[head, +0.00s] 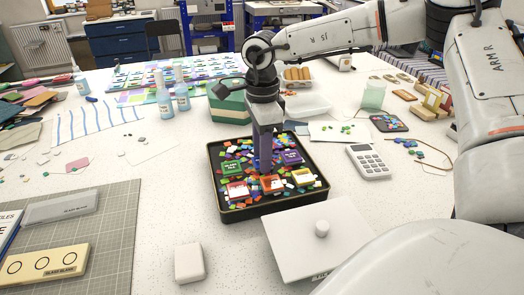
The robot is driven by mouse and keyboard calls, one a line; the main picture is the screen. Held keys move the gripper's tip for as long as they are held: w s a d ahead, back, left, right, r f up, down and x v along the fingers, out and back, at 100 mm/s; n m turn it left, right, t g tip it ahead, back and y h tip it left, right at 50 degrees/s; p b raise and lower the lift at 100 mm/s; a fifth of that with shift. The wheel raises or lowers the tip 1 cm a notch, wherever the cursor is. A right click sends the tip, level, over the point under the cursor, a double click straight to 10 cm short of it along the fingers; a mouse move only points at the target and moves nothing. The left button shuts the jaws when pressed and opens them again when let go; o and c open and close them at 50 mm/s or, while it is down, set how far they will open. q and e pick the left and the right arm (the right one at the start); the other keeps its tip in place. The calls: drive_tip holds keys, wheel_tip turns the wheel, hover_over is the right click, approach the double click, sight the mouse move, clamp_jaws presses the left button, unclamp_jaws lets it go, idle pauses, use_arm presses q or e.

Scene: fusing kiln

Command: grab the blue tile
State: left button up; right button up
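My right gripper (264,160) points straight down over the black tray (281,208), its fingers low among the glass pieces. A narrow blue-violet strip shows at the fingers; I cannot tell whether it is part of the gripper or a blue tile seen edge-on. Whether the fingers are open or shut does not show. No blue labelled tile shows clearly. My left gripper is out of view.
A white lidded plate (300,258) and a small white block (189,263) lie in front of the tray. A cutting mat (110,230) covers the left front.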

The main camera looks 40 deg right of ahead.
drive_tip(key=shift+c, duration=1.3)
